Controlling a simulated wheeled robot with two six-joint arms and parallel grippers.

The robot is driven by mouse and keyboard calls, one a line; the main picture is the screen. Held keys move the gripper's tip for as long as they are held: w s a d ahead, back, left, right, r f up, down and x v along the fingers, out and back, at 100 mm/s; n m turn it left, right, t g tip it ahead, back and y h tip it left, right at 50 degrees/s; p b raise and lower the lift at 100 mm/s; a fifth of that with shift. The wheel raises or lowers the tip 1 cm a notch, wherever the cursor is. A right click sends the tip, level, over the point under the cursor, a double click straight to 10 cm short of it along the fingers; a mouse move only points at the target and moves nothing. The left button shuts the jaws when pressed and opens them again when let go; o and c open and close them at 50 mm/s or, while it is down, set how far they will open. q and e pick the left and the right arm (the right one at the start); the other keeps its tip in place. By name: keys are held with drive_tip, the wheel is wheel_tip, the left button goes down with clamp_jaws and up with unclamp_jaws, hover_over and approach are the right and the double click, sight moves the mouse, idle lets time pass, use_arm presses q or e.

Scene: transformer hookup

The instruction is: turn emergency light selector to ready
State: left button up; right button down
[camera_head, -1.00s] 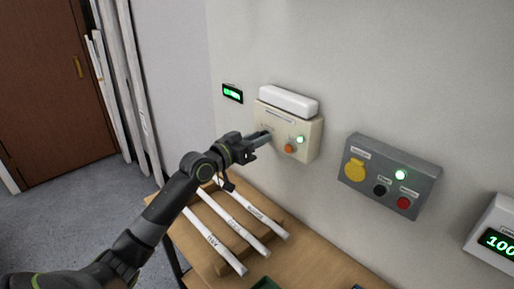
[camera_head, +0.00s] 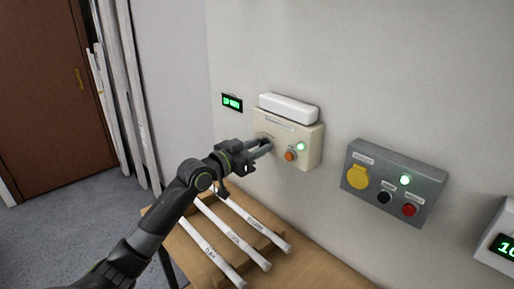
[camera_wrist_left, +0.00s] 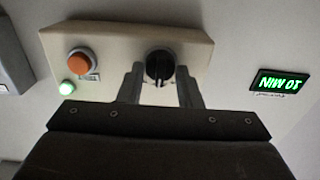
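The emergency light unit (camera_head: 308,136) is a beige box on the wall with a white lamp bar (camera_head: 288,107) on top. It has an orange button (camera_head: 290,155) and a lit green lamp (camera_head: 301,146). Its black selector knob (camera_wrist_left: 159,65) shows in the left wrist view, between the two fingertips of my left gripper (camera_wrist_left: 160,82). The fingers stand apart on either side of the knob, with a gap visible. The knob's position labels are not readable. My right gripper is not seen.
A small green display (camera_head: 232,102) reading 10 MIN is left of the box. Below, several white labelled rods (camera_head: 240,241) lie on a wooden table (camera_head: 310,272).

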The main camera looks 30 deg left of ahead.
use_arm(q)
drive_tip(key=o, duration=0.3)
drive_tip(key=shift+o, duration=0.2)
drive_tip(key=p+v, duration=0.7)
drive_tip(key=v, duration=1)
drive_tip(key=shift+s, duration=0.15)
drive_tip(key=shift+a+f, duration=0.1)
